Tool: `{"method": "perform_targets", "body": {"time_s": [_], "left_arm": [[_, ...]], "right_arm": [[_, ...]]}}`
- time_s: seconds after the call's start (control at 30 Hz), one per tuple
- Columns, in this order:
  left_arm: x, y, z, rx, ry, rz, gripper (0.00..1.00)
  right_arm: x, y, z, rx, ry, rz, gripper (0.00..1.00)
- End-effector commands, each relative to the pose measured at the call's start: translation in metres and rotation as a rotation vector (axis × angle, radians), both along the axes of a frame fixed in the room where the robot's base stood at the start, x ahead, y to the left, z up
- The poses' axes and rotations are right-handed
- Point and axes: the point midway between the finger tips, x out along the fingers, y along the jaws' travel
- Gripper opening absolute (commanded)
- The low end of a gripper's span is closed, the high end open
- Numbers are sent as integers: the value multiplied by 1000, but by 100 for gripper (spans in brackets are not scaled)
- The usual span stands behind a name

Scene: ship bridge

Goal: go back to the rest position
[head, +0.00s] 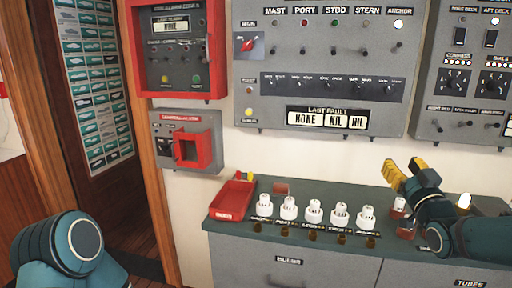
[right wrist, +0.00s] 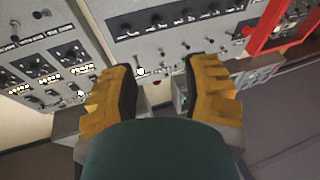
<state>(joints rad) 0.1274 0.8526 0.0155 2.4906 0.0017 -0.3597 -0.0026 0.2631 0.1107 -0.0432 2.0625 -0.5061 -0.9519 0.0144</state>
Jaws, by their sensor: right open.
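My right gripper (head: 405,172) is at the right in the head view, above the right part of the grey counter (head: 290,245). Its yellow fingers point up and left toward the wall. In the right wrist view my right gripper (right wrist: 165,90) shows both yellow fingers apart, with nothing between them. Wall panels show beyond the fingertips. My left arm (head: 60,248) shows only as a teal link at the lower left of the head view. My left gripper is out of view.
A red tray (head: 233,200) and a row of several white bulbs (head: 313,211) stand on the counter. More small items stand near my right wrist. The wall carries a grey fault panel (head: 328,90), a red-framed box (head: 178,92) and a red-covered switch box (head: 190,148). A doorway is at the left.

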Motion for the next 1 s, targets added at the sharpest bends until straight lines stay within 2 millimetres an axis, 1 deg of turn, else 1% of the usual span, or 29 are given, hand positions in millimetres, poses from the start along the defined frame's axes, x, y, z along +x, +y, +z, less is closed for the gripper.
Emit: {"method": "perform_targets", "body": {"time_s": [0.03,0.07,0.1,0.17,0.2,0.27,0.3,0.33,0.37,0.4,0.43,0.47,0.5,0.57,0.6,0.67,0.7,0.77,0.8,0.83,0.9,1.0], "left_arm": [[-1,0,0,0,1,0,0],[-1,0,1,0,1,0,0],[-1,0,1,0,2,-1,0],[-1,0,1,0,2,-1,0],[-1,0,1,0,2,-1,0],[-1,0,1,0,2,-1,0],[-1,0,1,0,2,-1,0],[-1,0,1,0,2,-1,0],[-1,0,1,0,2,-1,0],[-1,0,1,0,2,-1,0],[-1,0,1,0,2,-1,0],[-1,0,1,0,2,-1,0],[-1,0,1,0,2,-1,0],[-1,0,1,0,2,-1,0],[-1,0,1,0,2,-1,0],[-1,0,1,0,2,-1,0],[-1,0,1,0,2,-1,0],[-1,0,1,0,2,-1,0],[-1,0,1,0,2,-1,0],[-1,0,1,0,2,-1,0],[-1,0,1,0,2,-1,0],[-1,0,1,0,2,-1,0]], "right_arm": [[8,11,-35,35,81,13,48],[11,18,-54,56,128,20,48],[15,26,-80,81,192,28,48],[17,41,-120,118,289,41,48],[17,51,-146,142,355,49,48],[13,66,-184,174,453,61,48],[9,77,-210,197,521,69,48],[5,85,-228,211,570,76,48],[0,94,-247,226,623,81,48],[-8,106,-271,245,690,89,48],[-15,114,-289,258,741,96,48],[-22,123,-306,271,794,102,48],[-34,134,-329,287,864,110,48],[-54,152,-361,310,971,122,48],[-69,163,-381,324,1042,128,48],[-95,180,-410,343,1153,139,48],[-113,191,-427,355,1225,145,48],[-141,206,-450,369,1331,153,48],[-160,214,-462,377,1397,158,48],[-173,220,-471,382,1445,161,48],[-201,232,-486,391,1539,166,48],[-231,242,-499,399,1638,170,48]]}}
